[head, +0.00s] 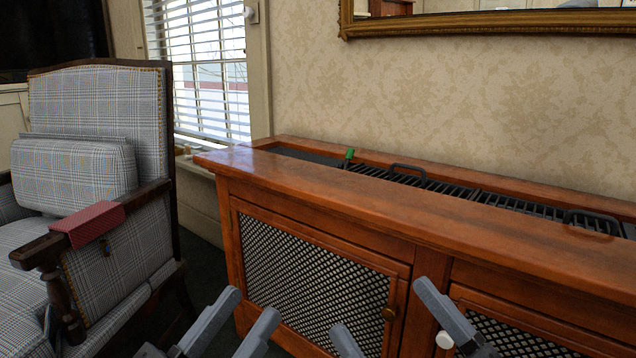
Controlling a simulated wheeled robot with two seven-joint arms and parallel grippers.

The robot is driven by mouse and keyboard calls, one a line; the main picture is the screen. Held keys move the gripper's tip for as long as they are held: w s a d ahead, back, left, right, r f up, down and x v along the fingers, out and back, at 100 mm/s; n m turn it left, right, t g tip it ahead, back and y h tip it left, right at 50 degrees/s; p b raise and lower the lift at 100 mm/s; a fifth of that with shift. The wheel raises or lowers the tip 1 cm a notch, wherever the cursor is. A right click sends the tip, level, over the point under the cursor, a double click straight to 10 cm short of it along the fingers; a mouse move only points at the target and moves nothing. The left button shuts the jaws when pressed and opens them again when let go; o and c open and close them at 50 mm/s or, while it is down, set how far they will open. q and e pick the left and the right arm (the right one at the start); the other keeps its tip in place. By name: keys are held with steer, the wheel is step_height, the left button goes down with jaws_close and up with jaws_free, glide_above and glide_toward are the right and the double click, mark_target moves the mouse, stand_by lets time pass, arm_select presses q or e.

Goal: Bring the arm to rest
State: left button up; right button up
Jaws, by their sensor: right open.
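My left gripper (251,302) is at the bottom of the head view, left of the middle, in front of the cabinet's left mesh door. Its two grey fingers stand apart with nothing between them. My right gripper (378,302) is at the bottom, right of the middle, in front of the cabinet doors. Its fingers are spread wide and hold nothing. The lower parts of both grippers are cut off by the picture's bottom edge.
A wooden cabinet (300,184) with mesh doors fills the right, a black grille (455,190) set in its top. A small green object (349,154) is at the grille. A plaid armchair (100,105) on the left has a red box (88,222) on its armrest.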

arm_select(q)
step_height(320, 180, up, 3)
steer(key=w+a+n+g+y+p, duration=0.25)
steer(key=y+p, duration=0.35)
steer(key=p, duration=1.2)
arm_select(e)
step_height(320, 180, up, 3)
steer(key=w+d+m+g+h, duration=0.2)
steer(key=d+m+g+h, duration=0.1)
steer(key=h, duration=0.3)
arm_select(q)
steer(key=s+a+f+n+g+y+p, duration=0.1)
steer(key=s+g+p, duration=0.5)
steer(key=p, duration=1)
steer(key=shift+s+a+f+n+y, duration=0.2)
steer(key=shift+s+a+n+y, duration=0.4)
steer(key=shift+a+y, duration=0.75)
arm_select(e)
steer(key=s+d+f+m+g+h, duration=0.1)
steer(key=s+d+m+g+h, duration=0.1)
steer(key=s+g, duration=0.3)
steer(key=shift+s+d+g+h, duration=0.3)
steer(key=shift+s+d+h, duration=0.35)
steer(key=shift+s+h, duration=0.15)
arm_select(q)
steer(key=shift+w, duration=0.1)
